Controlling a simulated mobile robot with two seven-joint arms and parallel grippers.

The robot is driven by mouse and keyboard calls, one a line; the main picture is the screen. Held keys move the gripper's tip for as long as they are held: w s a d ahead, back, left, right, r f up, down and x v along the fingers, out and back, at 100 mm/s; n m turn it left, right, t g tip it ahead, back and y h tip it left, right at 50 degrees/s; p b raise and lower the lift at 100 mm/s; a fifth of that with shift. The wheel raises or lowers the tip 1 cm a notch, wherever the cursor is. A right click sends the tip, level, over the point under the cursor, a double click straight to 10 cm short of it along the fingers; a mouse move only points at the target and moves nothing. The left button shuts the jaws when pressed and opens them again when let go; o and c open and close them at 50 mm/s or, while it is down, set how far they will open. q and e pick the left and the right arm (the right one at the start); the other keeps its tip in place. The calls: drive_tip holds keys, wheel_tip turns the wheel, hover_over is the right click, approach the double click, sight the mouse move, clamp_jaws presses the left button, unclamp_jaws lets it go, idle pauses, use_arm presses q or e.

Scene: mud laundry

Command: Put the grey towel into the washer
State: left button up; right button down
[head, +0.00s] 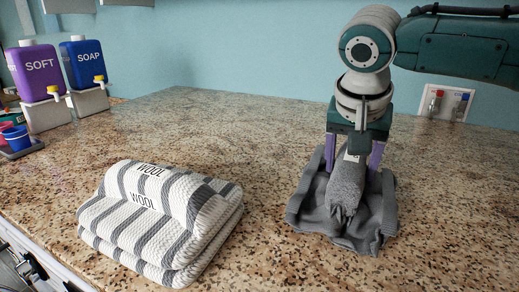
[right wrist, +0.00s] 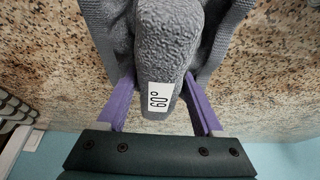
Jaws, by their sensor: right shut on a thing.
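The grey towel (head: 337,222) lies on the right part of the granite counter, with a thick rolled middle and looser folds around it. My right gripper (head: 352,168) comes down over it from above, its purple fingers on either side of the rolled part. In the right wrist view the towel (right wrist: 168,40) lies between the fingers of the gripper (right wrist: 160,85), and a white tag on it reads 60°. The gripper is shut on the towel.
A striped white and grey towel stack (head: 150,225) marked WOOL stands at the front left. Purple SOFT (head: 33,72) and blue SOAP (head: 86,62) dispensers stand at the far left. A wall plate with taps (head: 446,103) is at right. The counter's middle (head: 240,140) is clear.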

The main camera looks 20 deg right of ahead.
drive_tip(key=shift+c, duration=2.4)
unclamp_jaws()
drive_tip(key=shift+f, duration=0.15)
drive_tip(key=o, duration=0.4)
drive_tip(key=shift+o, duration=0.2)
